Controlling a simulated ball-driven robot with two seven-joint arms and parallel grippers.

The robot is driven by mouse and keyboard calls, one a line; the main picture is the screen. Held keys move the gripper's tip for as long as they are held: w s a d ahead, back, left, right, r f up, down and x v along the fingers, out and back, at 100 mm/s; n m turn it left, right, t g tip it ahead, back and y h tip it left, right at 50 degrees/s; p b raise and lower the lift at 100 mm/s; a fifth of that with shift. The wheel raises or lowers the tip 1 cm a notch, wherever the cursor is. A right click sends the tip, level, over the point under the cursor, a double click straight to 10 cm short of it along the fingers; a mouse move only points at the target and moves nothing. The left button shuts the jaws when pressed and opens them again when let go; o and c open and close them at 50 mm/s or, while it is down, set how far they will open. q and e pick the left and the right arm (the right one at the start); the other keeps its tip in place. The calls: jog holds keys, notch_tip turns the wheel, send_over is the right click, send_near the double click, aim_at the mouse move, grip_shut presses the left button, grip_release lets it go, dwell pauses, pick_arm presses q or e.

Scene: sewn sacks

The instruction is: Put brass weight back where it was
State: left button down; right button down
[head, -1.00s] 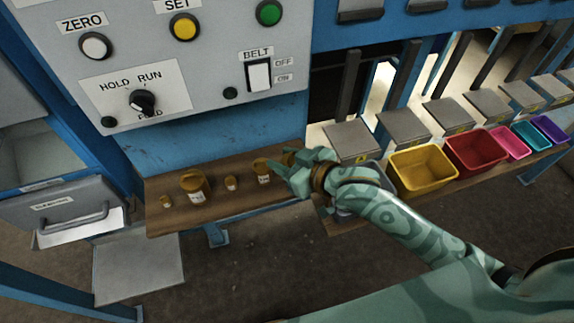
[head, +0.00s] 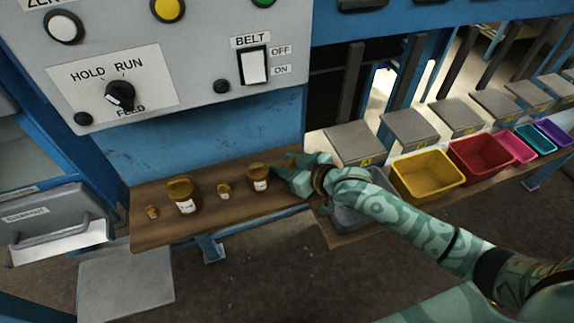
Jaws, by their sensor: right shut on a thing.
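Several brass weights with white labels stand upright in a row on the wooden shelf (head: 150,235) below the control panel. From the left they are a small one (head: 152,212), a large one (head: 184,195), a small one (head: 224,191) and a medium one (head: 258,178). My right gripper (head: 283,172) is at the right end of the shelf, just right of the medium weight. It is shut on a brass weight, which the fingers and hand now hide. I cannot tell whether that weight touches the shelf. My left gripper is not in view.
The control panel (head: 190,85) with knob and switch rises behind the shelf. Right of it, a grey bin (head: 345,218), a yellow bin (head: 428,175), a red bin (head: 480,158) and smaller bins line a lower ledge. A drawer (head: 60,215) is at the left.

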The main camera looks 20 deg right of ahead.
jog(key=c, duration=0.9)
grip_release()
jog(key=shift+f, duration=0.1)
jog(key=shift+r, duration=0.2)
jog(key=p+v, duration=0.4)
jog(key=v, duration=0.8)
jog(key=shift+s+f, duration=0.1)
